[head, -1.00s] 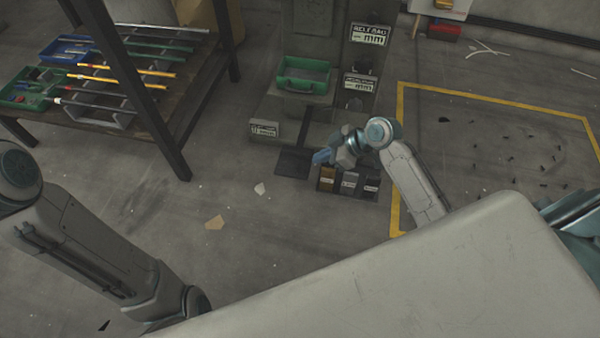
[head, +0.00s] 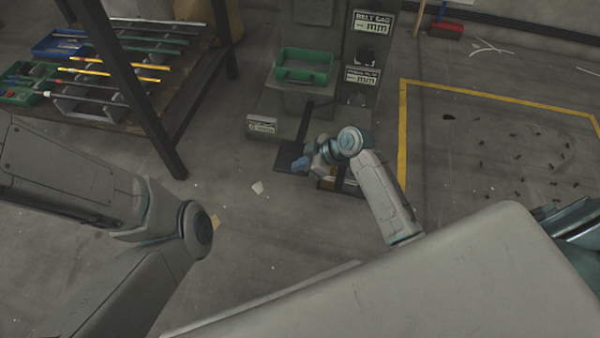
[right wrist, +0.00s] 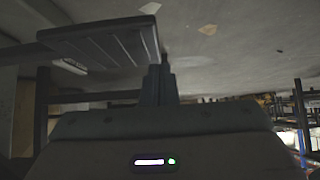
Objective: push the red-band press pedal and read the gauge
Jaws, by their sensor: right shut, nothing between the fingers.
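The press pedal, a dark ribbed plate (head: 285,154), lies low in front of the grey press (head: 292,108). It also shows in the right wrist view (right wrist: 105,45) at upper left. My right gripper (head: 300,164) is shut and empty at the pedal's near right edge. In the right wrist view its fingers (right wrist: 158,84) are close beside the pedal; I cannot tell if they touch it. Display plates reading "BELT SAG -- mm" (head: 373,22) and "-- mm" (head: 362,77) are on the post, another (head: 262,126) at the base. I see no red band. My left gripper is out of view.
A green tray (head: 305,67) sits on the press. A small bin row (head: 330,182) is partly hidden behind my right arm. A rack table (head: 150,110) with coloured rods stands at left. A yellow-lined floor area (head: 402,130) with scattered bits is at right.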

